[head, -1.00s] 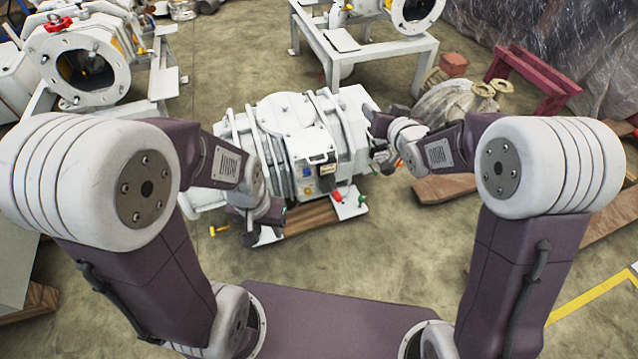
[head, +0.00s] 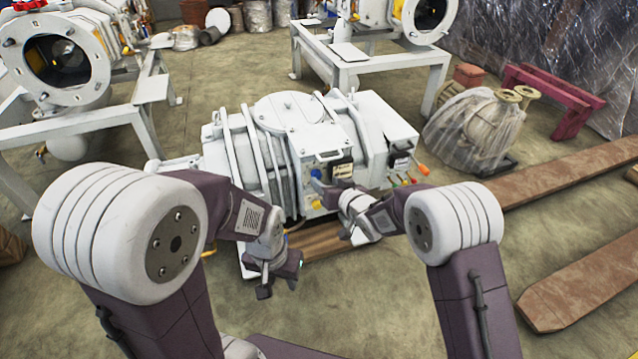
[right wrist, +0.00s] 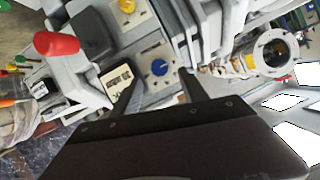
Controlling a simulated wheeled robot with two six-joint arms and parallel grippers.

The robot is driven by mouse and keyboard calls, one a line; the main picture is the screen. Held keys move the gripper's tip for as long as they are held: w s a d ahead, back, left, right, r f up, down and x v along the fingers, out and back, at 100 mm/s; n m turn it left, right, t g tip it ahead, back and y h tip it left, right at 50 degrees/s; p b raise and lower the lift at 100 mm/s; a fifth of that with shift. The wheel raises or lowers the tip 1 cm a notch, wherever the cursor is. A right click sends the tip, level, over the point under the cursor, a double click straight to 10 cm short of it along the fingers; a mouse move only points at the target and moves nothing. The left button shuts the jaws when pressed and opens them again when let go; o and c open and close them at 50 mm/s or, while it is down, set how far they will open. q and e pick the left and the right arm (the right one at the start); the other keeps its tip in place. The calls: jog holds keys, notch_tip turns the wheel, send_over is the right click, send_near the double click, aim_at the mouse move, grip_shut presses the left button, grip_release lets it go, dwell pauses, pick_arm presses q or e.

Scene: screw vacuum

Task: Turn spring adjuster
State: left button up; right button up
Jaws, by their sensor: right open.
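A white machine (head: 283,120) has a front panel with a blue knob (head: 316,173), which also shows in the right wrist view (right wrist: 159,67). A yellow knob (right wrist: 127,6) and a red handle (right wrist: 57,44) are on the same machine. No legible label shows which part is the spring adjuster. My right gripper (head: 333,194) is close to the panel. In the right wrist view its open fingers (right wrist: 157,92) stand apart, with the blue knob beyond the gap between them. My left gripper (head: 280,278) hangs low in front of the machine; its jaw opening is unclear.
The machine rests on wooden boards (head: 318,240). Orange-tipped handles (head: 423,170) stick out at its right. A plastic-wrapped part (head: 470,130), a maroon stand (head: 553,95) and long planks (head: 585,285) lie to the right. White frames with other machines stand behind.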

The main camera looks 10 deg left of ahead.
aim_at(318, 176)
jog(key=b+x, duration=0.1)
jog(key=x, duration=0.1)
jog(key=b+x, duration=0.1)
jog(key=x, duration=0.2)
jog(key=shift+f, duration=0.25)
jog(key=shift+w+a, duration=0.3)
jog(key=shift+w, duration=0.1)
grip_shut()
jog(key=shift+r, duration=0.2)
jog(key=m+p, duration=0.1)
jog(key=p, duration=0.3)
jog(key=m+y+p, duration=0.1)
jog(key=p, duration=0.3)
jog(key=shift+d+m+g+y, duration=0.15)
jog(key=shift+m+g+y, duration=0.15)
jog(key=shift+m+g, duration=0.1)
jog(key=shift+w+f+m+y+p, duration=0.1)
jog(key=shift+f+m+y+p, duration=0.05)
jog(key=shift+m+y+p, duration=0.6)
pick_arm(q)
notch_tip(318, 176, up, 7)
jog(key=shift+p, duration=0.3)
pick_arm(e)
jog(key=shift+f+m+y, duration=0.15)
jog(key=shift+m+y, duration=0.1)
jog(key=shift+m, duration=0.7)
